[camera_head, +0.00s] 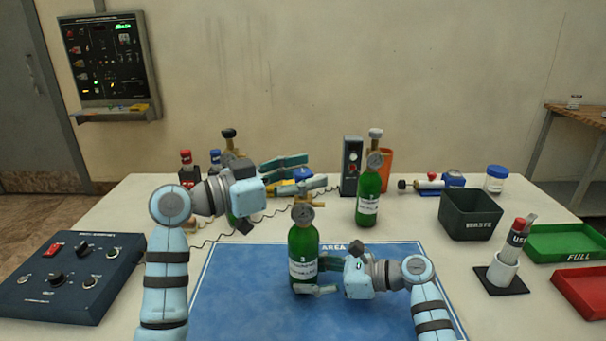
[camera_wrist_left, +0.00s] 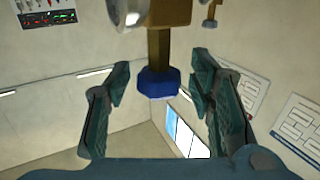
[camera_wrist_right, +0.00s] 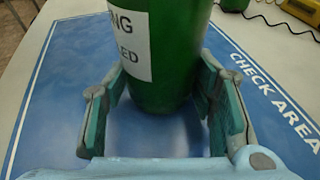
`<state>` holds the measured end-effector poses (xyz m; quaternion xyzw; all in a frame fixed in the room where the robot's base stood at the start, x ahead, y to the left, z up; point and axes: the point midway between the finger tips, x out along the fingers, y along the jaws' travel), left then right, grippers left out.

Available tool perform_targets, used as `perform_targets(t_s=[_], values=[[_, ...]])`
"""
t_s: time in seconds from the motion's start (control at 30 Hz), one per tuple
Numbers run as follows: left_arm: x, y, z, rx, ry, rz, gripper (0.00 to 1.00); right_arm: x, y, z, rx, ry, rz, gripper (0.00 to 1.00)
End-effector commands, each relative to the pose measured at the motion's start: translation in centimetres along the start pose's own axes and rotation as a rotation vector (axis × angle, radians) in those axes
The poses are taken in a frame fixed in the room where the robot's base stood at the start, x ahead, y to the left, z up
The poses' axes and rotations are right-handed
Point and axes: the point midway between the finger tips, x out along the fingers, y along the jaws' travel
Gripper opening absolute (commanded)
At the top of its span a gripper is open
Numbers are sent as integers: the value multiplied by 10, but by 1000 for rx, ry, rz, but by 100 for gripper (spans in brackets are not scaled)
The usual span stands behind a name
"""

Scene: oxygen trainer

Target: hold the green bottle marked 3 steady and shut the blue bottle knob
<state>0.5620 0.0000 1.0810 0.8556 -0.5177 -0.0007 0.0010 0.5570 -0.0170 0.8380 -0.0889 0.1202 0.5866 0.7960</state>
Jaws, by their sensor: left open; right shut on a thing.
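The green bottle marked 3 (camera_head: 303,246) stands upright on the blue mat (camera_head: 225,290), with a gauge and brass valve on top. My right gripper (camera_head: 318,274) is shut on its body from the right. The right wrist view shows the bottle (camera_wrist_right: 165,70) between the fingers of that gripper (camera_wrist_right: 160,100). My left gripper (camera_head: 315,171) is open at the top of the bottle. In the left wrist view the blue knob (camera_wrist_left: 157,83) sits on its brass stem between the open fingers of this gripper (camera_wrist_left: 157,72).
Another green bottle (camera_head: 368,205) stands behind to the right, and one more is partly hidden behind my left wrist. A dark green bin (camera_head: 470,214), a white holder (camera_head: 502,270) and green (camera_head: 566,243) and red trays (camera_head: 585,290) stand right. A blue control box (camera_head: 72,275) lies left.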

Motion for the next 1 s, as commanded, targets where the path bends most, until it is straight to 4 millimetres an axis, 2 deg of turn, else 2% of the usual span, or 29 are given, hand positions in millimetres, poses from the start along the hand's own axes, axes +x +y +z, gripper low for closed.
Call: perform_targets(t_s=[0.03, 0.3, 0.43, 0.7, 1.0], values=[[0, 0, 0, 0, 0, 0, 44, 0, 0, -1, 1, 2, 0, 36], [-1, 0, 0, 0, 0, 0, 1, 0, 0, -1, 1, 2, 1, 36], [0, -1, 1, -2, -4, 25, 0, 0, 0, -1, 1, 2, 1, 36], [0, -1, 1, -3, -6, 248, 0, 0, 0, -1, 0, 1, 2, 36], [-1, 0, 1, -1, -1, 277, 0, 0, 0, 0, 0, 1, 2, 36]])
